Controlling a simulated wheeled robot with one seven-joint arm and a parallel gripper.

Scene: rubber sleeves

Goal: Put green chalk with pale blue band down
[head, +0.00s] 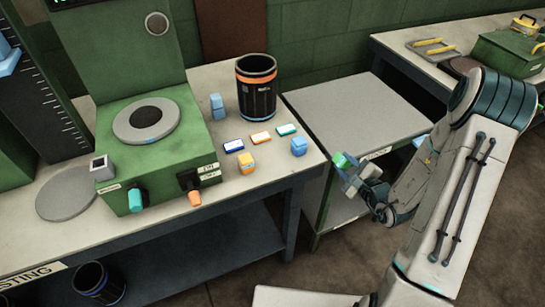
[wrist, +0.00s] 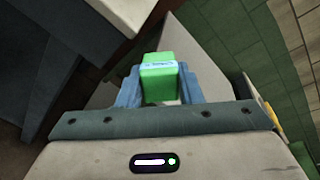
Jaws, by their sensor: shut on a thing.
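The green chalk with the pale blue band (wrist: 159,84) sits between the two fingers of my gripper (wrist: 159,90) in the wrist view. My gripper is shut on it. In the head view the green chalk (head: 341,160) shows at the tip of my gripper (head: 348,168), by the front edge of the lower grey table (head: 350,105). I cannot tell from the frames how high the chalk is above that table. The chalk's far side is hidden.
The left workbench (head: 225,100) holds a black bin with an orange band (head: 257,95), blue pieces (head: 298,146), an orange piece (head: 246,163), several small labelled blocks (head: 261,137) and a green machine (head: 158,150). The lower grey table's top is mostly clear. Another bench stands at the back right.

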